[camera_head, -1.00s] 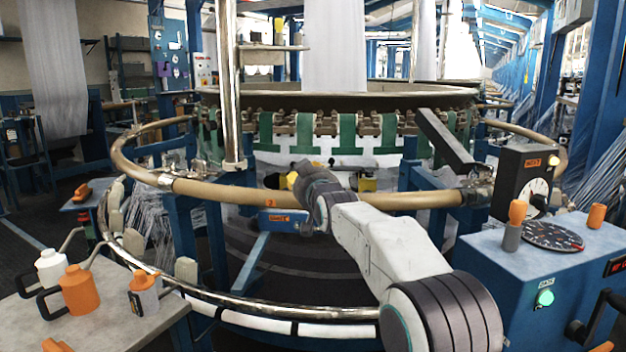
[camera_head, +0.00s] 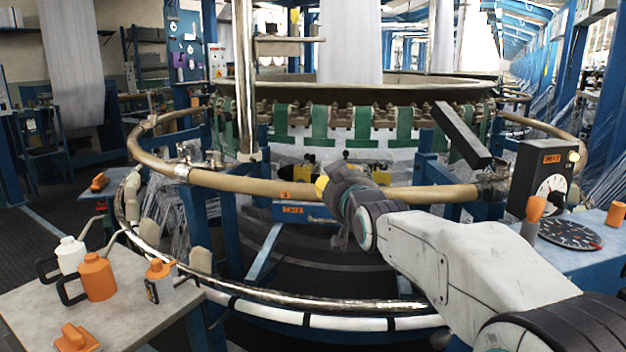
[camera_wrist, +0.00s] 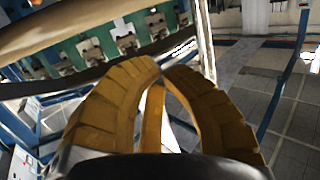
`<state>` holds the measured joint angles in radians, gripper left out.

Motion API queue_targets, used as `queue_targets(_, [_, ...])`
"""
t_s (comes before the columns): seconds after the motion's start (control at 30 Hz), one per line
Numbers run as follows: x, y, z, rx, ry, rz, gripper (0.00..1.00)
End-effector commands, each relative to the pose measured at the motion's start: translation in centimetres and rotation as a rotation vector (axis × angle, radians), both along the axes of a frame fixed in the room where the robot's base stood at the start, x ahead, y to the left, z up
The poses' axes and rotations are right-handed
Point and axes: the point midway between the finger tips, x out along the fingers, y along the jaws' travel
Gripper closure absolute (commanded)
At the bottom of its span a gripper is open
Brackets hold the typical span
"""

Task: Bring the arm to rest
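My arm reaches in from the lower right of the head view, and its dark wrist lies in front of the tan ring rail (camera_head: 240,187) of the loom. My gripper (camera_head: 322,187) shows there only as a small yellow patch beside the rail, mostly hidden by the wrist. The rail also crosses the upper left of the wrist view (camera_wrist: 70,32). I cannot tell whether the gripper touches the rail.
A grey table (camera_head: 125,322) at lower left holds a white bottle (camera_head: 71,256), an orange bottle (camera_head: 97,277) and an orange-topped container (camera_head: 160,282). A blue cabinet with a black dial (camera_head: 570,234) stands at the right. A chrome lower rail (camera_head: 300,299) curves in front. Floor shows at left.

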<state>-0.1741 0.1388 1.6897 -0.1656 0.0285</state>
Motion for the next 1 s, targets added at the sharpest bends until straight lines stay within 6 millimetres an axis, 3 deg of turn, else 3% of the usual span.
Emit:
queue_targets(0.03, [-0.7,-0.4,1.3,-0.005,0.024,-0.005,1.00])
queue_targets(0.1, [-1.9,-1.1,1.9,-0.015,0.073,-0.013,1.00])
queue_targets(0.37, [-8.8,-4.2,3.2,-0.059,0.334,-0.051,1.00])
queue_targets(0.7, [-20.8,-7.6,4.1,-0.102,0.692,-0.095,1.00])
queue_targets(1.0, [-31.7,-9.4,4.9,-0.122,0.977,-0.121,1.00])
